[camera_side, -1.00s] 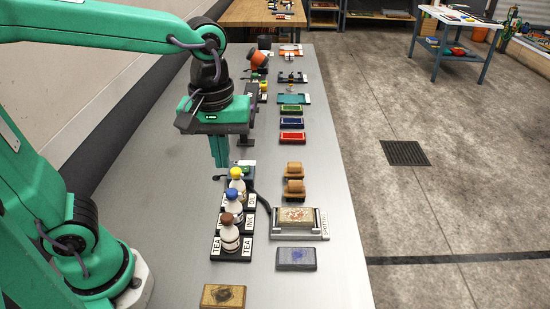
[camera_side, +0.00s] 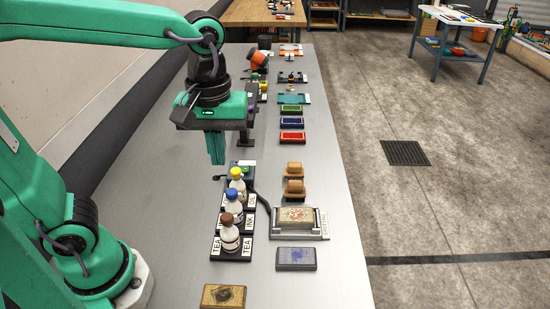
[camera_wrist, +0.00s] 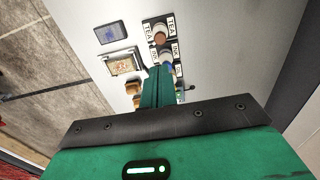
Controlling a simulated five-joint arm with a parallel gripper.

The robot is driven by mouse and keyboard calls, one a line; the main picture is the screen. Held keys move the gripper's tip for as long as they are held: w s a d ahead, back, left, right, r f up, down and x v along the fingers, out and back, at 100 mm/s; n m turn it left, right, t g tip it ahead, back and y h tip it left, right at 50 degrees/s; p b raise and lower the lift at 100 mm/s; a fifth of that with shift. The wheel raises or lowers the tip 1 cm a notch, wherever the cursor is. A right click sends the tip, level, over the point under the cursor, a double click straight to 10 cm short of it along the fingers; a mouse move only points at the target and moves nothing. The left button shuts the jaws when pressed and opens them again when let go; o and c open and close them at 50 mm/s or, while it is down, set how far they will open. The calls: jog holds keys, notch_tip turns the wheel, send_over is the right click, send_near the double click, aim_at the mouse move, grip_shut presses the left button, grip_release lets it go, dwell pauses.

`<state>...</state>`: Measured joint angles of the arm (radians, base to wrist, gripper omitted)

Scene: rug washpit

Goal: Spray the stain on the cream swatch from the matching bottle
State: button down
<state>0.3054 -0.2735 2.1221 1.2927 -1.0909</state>
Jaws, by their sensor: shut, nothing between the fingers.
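A cream-beige swatch (camera_side: 296,214) with a reddish-brown stain lies in the metal holder marked SPOTTING (camera_side: 318,236); it also shows in the wrist view (camera_wrist: 122,67). Three white bottles stand in a row of black labelled stands to its left. The brown-capped bottle (camera_side: 229,238) is in the TEA stand, the blue-capped bottle (camera_side: 233,207) in the INK stand, and the yellow-capped bottle (camera_side: 238,184) is behind, its label partly hidden. My gripper (camera_side: 216,161) is shut and empty, pointing down above the bench, just beyond and left of the yellow-capped bottle. In the wrist view the fingers (camera_wrist: 157,80) partly cover the bottle row.
A grey swatch with a blue stain (camera_side: 296,259) and a tan swatch with a dark stain (camera_side: 224,297) lie nearer. Two brown brushes or blocks (camera_side: 294,187) and red, blue and green pads (camera_side: 292,124) stand farther off. A dark hose lies beside the bottles. The near bench middle is clear.

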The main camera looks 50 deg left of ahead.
aim_at(226, 217)
notch_tip(226, 217, down, 14)
dwell(0.8)
jog(key=shift+s+f, duration=0.1)
jog(key=shift+f, duration=1)
notch_tip(226, 217, up, 15)
jog(key=shift+w+r, duration=0.2)
jog(key=shift+w, duration=0.15)
dwell(0.3)
dwell(0.7)
jog(key=s+a+m+t, duration=0.4)
jog(key=a+m+t, duration=0.1)
jog(key=a+m, duration=0.3)
jog(key=shift+m+t, duration=0.3)
jog(key=shift+m, duration=0.2)
